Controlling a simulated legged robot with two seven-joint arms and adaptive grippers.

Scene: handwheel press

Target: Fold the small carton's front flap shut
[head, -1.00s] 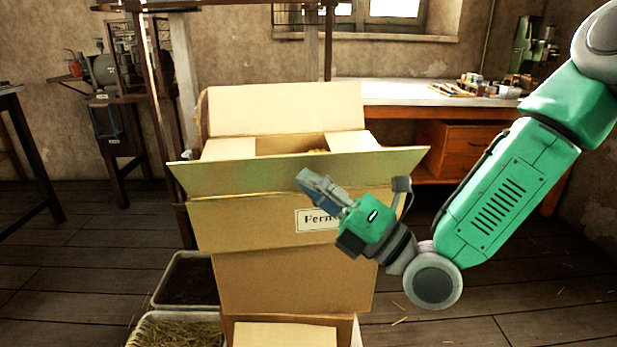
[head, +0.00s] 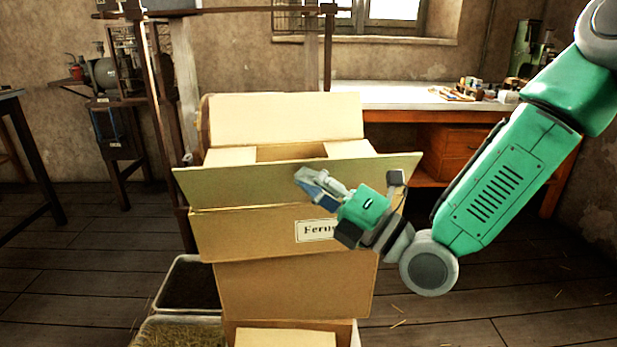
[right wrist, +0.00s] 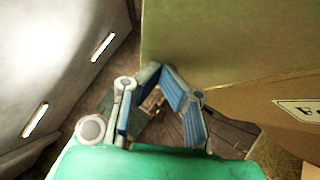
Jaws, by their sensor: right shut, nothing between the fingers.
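The small carton (head: 250,232), labelled "Ferns", sits on top of a stack of boxes. Its front flap (head: 235,183) stands out from the front top edge, tilted up and outward. The back flap (head: 285,115) stands up, and the side flaps lie at the left and right of the opening. My right gripper (head: 303,178) is shut and empty, with its fingertips at the outer face of the front flap; contact is hard to tell. In the right wrist view the fingertips (right wrist: 155,72) overlap the flap's edge (right wrist: 230,40). My left gripper is out of view.
Larger boxes (head: 295,288) stand below the carton. Two trays, one dark (head: 190,283) and one with straw (head: 180,331), stand on the floor at left. A workbench (head: 410,98) stands behind at right. The floor at right is open.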

